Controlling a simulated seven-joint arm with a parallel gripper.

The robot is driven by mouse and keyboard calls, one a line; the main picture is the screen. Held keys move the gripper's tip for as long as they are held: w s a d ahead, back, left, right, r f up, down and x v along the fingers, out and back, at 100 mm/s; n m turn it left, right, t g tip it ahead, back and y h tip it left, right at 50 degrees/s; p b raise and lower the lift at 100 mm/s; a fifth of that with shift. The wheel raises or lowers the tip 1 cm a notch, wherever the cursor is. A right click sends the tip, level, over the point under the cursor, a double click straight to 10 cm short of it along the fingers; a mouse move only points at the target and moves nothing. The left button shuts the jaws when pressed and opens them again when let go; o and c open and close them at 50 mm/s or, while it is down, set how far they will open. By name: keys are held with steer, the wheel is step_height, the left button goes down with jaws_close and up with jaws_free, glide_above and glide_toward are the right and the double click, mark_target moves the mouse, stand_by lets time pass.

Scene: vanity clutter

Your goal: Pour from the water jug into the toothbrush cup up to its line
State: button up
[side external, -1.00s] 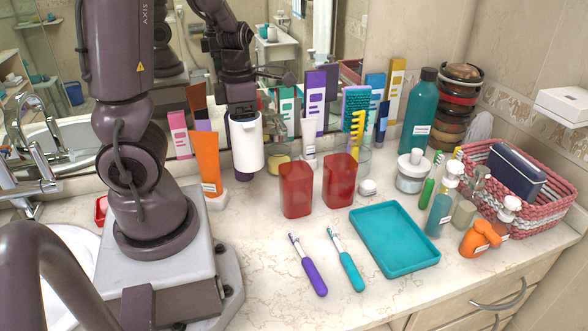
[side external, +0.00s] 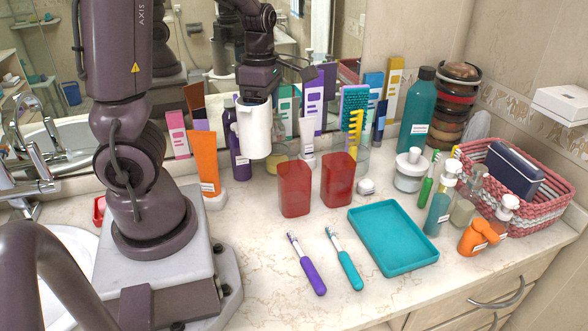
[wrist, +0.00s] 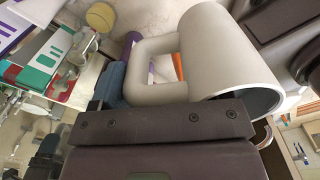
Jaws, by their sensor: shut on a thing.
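The water jug (side external: 254,132) is a plain white cylinder, held roughly upright above the back of the counter, to the left of and behind the red cups. My gripper (side external: 258,82) is shut on it. The wrist view shows the jug (wrist: 228,58) with its looped handle and dark open mouth close to the gripper (wrist: 160,118); its contents cannot be made out. Two translucent red cups stand side by side on the counter, a left one (side external: 295,190) and a right one (side external: 338,182). I cannot tell which is the toothbrush cup, and no fill line is discernible.
A purple toothbrush (side external: 307,265) and a teal toothbrush (side external: 345,260) lie in front of the cups. A teal tray (side external: 393,238) is to their right. An orange tube (side external: 205,160), a purple bottle (side external: 238,160) and several boxes line the back. A basket (side external: 500,180) stands at right.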

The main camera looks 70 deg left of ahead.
steer(key=w+d+m, duration=1)
steer(key=w+m, duration=0.4)
steer(key=m, duration=0.7)
steer(key=shift+n, duration=0.3)
steer(key=f, duration=0.5)
steer(key=shift+s+d+f, duration=0.1)
steer(key=shift+s+f, duration=0.2)
steer(key=shift+f, duration=0.1)
steer(key=r+t+h, duration=0.2)
steer(key=shift+w+d+t+h, duration=0.2)
steer(key=shift+t+h, duration=0.2)
steer(key=shift+f+t+h, duration=0.1)
steer(key=shift+t+h, duration=0.3)
